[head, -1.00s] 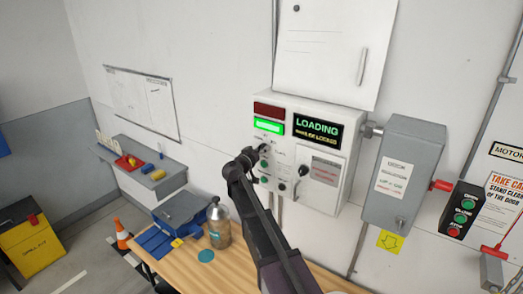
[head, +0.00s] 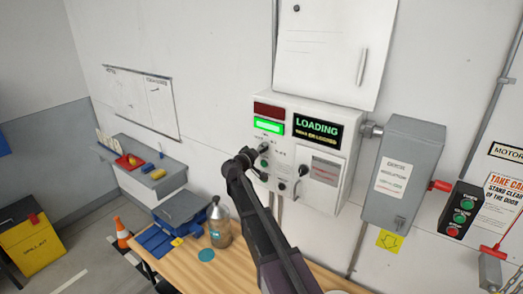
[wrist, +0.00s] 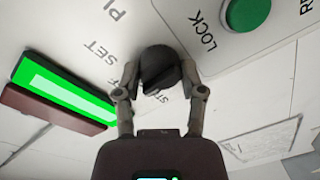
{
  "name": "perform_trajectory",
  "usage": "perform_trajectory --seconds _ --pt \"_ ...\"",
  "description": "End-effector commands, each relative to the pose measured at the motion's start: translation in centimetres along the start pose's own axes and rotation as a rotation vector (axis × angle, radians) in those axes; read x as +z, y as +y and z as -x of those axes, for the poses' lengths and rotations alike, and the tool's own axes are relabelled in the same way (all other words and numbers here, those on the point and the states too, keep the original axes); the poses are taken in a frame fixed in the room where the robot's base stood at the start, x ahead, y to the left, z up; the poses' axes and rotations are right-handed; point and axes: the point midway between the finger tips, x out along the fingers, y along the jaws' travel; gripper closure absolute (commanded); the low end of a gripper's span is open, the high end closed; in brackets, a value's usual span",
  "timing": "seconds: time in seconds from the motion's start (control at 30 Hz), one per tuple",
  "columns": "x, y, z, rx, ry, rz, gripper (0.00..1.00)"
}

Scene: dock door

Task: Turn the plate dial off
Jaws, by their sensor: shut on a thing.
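The plate dial is a dark round knob (wrist: 158,70) with a raised bar grip, on the white control panel (head: 342,195). Printed letters around it include "SET"; other labels are partly hidden or cut off. My gripper (wrist: 161,92) has one finger on each side of the knob and is shut on it. In the head view my gripper (head: 251,154) is at the panel's left part, where my arm hides some of the controls. The dial's exact pointing is hard to read.
A lit green indicator (head: 268,127) sits below a dark red one (head: 269,110). A display (head: 317,131) reads "LOADING". Another black knob (head: 303,170) and a green button (wrist: 246,14) are close by. Below is a wooden table (head: 196,270) with a bottle (head: 220,228).

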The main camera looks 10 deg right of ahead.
Motion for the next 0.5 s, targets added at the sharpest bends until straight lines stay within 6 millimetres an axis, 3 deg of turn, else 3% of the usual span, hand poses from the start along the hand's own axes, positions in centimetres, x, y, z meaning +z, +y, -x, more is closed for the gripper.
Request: perform_trajectory --seconds 0.27,0.3,0.4,0.5 --pt "-0.15 0.03 -0.11 0.001 0.003 0.002 0.96" --pt "-0.15 0.03 -0.10 0.001 0.003 0.002 0.42" --pt "-0.14 0.02 -0.09 0.001 0.002 0.001 0.13" --pt "-0.11 0.01 -0.06 0.001 0.002 0.000 0.13"
